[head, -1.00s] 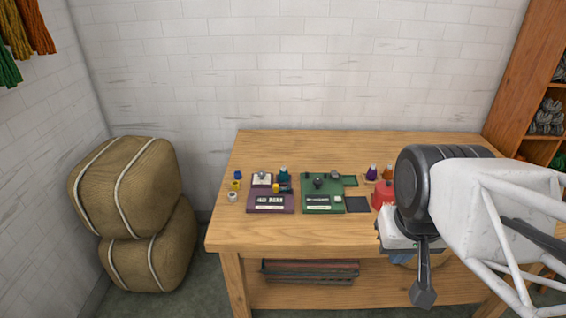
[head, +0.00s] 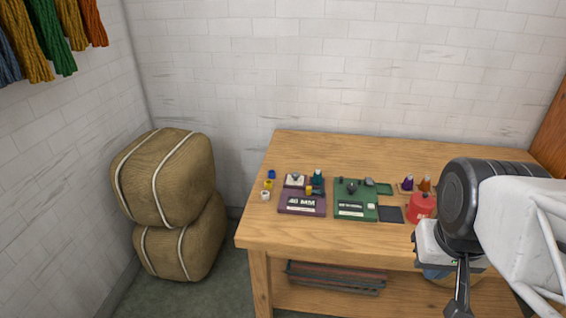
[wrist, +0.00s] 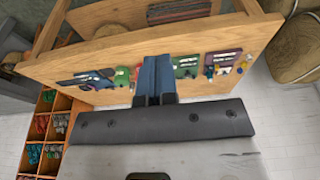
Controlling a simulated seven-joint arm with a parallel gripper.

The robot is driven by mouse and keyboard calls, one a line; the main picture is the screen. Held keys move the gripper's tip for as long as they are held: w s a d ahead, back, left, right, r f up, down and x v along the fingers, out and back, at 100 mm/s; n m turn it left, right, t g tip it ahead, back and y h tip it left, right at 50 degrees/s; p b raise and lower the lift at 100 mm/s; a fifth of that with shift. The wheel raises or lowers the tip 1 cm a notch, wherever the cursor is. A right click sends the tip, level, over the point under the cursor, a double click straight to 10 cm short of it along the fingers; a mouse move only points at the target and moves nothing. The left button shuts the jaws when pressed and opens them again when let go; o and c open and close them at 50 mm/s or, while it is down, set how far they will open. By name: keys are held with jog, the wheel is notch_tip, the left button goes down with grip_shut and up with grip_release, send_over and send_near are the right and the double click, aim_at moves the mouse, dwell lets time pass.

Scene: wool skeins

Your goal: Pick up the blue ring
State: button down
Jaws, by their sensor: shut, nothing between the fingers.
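A small blue ring (head: 271,174) lies near the left edge of the wooden table, at the back of a short column with a yellow ring (head: 268,184) and a white ring (head: 265,195). My gripper (head: 458,308) hangs at the table's front right, far from the blue ring. In the wrist view its fingers (wrist: 155,75) are together with nothing between them, and the table is seen beyond them at a steep tilt.
A purple board (head: 302,206) and a green board (head: 355,213) lie right of the rings. A red object (head: 421,207) and purple and orange cones (head: 425,184) stand further right. Tied bales (head: 165,180) are on the floor at left. The table's back is clear.

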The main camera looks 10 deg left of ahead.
jog(key=c, duration=0.7)
grip_release()
jog(key=shift+o, duration=0.2)
